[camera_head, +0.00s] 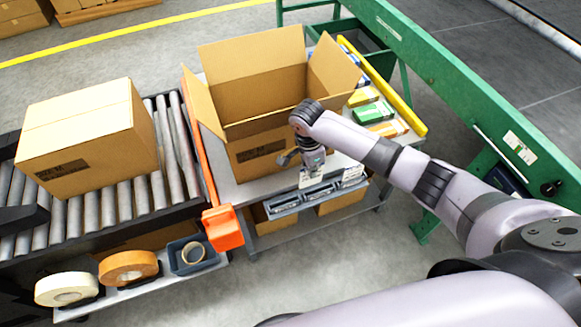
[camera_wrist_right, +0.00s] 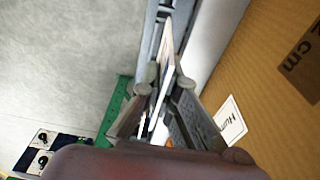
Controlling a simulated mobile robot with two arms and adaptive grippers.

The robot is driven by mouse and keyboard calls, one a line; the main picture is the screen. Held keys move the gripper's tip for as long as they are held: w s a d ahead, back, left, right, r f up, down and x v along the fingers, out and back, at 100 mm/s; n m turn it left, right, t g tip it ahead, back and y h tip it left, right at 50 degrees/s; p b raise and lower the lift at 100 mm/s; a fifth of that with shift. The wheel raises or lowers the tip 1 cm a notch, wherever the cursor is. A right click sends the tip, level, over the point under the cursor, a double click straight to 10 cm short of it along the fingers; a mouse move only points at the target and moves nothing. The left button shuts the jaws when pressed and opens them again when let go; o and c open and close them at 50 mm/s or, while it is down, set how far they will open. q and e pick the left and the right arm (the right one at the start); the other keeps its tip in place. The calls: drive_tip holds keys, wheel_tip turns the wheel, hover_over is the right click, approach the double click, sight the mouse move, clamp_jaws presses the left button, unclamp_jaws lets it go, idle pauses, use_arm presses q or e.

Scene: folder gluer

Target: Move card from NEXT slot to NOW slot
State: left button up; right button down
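A grey card holder (camera_head: 318,194) with several slots hangs at the front edge of the packing table. A white card (camera_head: 311,179) stands at its middle, just below my right gripper (camera_head: 303,160). Another pale card (camera_head: 352,173) is at the right slot. The left part (camera_head: 284,206) shows no upright card. In the right wrist view the fingers of my right gripper (camera_wrist_right: 167,84) are close together, on either side of a thin white card (camera_wrist_right: 166,55). I cannot tell whether they press on it. Slot labels are too small to read.
A large open carton (camera_head: 255,90) stands right behind the holder. Small coloured boxes (camera_head: 373,112) lie to its right, by a yellow rail (camera_head: 400,95). A roller conveyor (camera_head: 120,195) with a closed carton (camera_head: 85,140) is at left. A green machine frame (camera_head: 450,80) is at right.

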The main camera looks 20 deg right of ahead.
sight(321, 175)
drive_tip(key=d, duration=0.3)
drive_tip(key=shift+s+f+p, duration=0.15)
drive_tip(key=shift+f+p, duration=0.05)
drive_tip(key=shift+p, duration=0.15)
drive_tip(key=shift+d+f+b, duration=0.1)
drive_tip(key=shift+f+b, duration=1.7)
drive_tip(key=shift+b, duration=0.2)
use_arm(q)
drive_tip(key=shift+f, duration=1.25)
use_arm(e)
drive_tip(key=shift+f, duration=1.5)
drive_tip(key=c, duration=2.3)
unclamp_jaws()
drive_tip(key=o, duration=0.6)
use_arm(q)
drive_tip(key=shift+s, duration=0.1)
